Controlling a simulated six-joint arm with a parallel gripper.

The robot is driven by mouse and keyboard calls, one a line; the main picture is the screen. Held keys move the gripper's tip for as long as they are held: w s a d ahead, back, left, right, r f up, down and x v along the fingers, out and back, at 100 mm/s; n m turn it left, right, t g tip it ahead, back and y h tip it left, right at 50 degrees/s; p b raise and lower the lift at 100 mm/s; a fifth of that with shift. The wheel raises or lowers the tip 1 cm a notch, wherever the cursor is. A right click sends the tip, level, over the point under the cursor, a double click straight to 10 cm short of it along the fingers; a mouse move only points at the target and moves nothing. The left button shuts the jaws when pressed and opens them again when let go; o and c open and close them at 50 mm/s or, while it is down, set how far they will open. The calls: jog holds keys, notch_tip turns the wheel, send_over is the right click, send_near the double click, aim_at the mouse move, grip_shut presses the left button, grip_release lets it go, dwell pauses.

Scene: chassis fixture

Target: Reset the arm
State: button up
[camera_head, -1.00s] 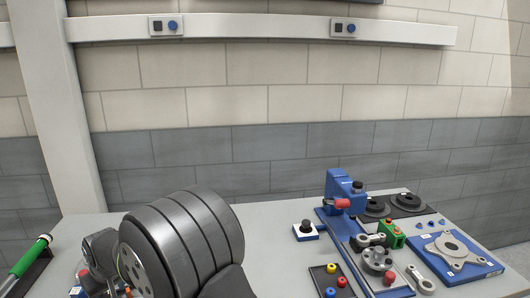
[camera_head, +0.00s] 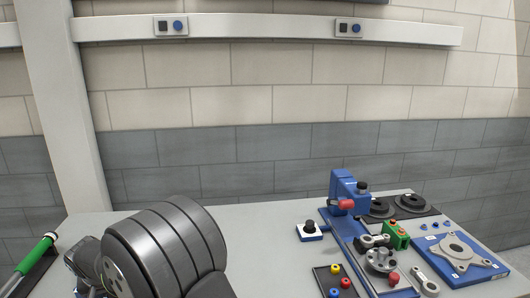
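The large dark segmented cylinder at the lower left of the head view is part of my own arm. A smaller grey part of my arm shows just left of it. I cannot make out the fingers of my gripper in this view. The arm hides the left front part of the grey table (camera_head: 255,240).
A blue fixture (camera_head: 345,190) with a red knob stands right of centre. Around it are a black button on a white-blue base (camera_head: 310,231), a dark tray (camera_head: 322,272), a green block (camera_head: 397,237), black discs (camera_head: 411,203) and a blue plate (camera_head: 490,268). A green-handled tool (camera_head: 35,255) is far left.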

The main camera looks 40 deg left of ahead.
jog(key=shift+m+t+h, duration=0.3)
jog(key=shift+m+h, duration=0.1)
jog(key=shift+m, duration=1)
jog(key=o, duration=1)
jog(key=w+d+r+m+g+h, duration=0.2)
jog(key=d+r+m, duration=0.7)
jog(key=r, duration=0.5)
jog(key=w+d+r+m+g+h, duration=0.1)
jog(key=w+d+r+m, duration=0.1)
jog(key=d+r+m, duration=1.05)
jog(key=a+f+n, duration=0.1)
jog(key=f, duration=0.1)
jog(key=f+n, duration=0.1)
jog(key=f, duration=0.2)
jog(key=a+f+n, duration=0.1)
jog(key=f, duration=0.1)
jog(key=shift+s+a+f, duration=0.2)
jog(key=shift+a+f, duration=0.1)
jog(key=shift+a, duration=0.05)
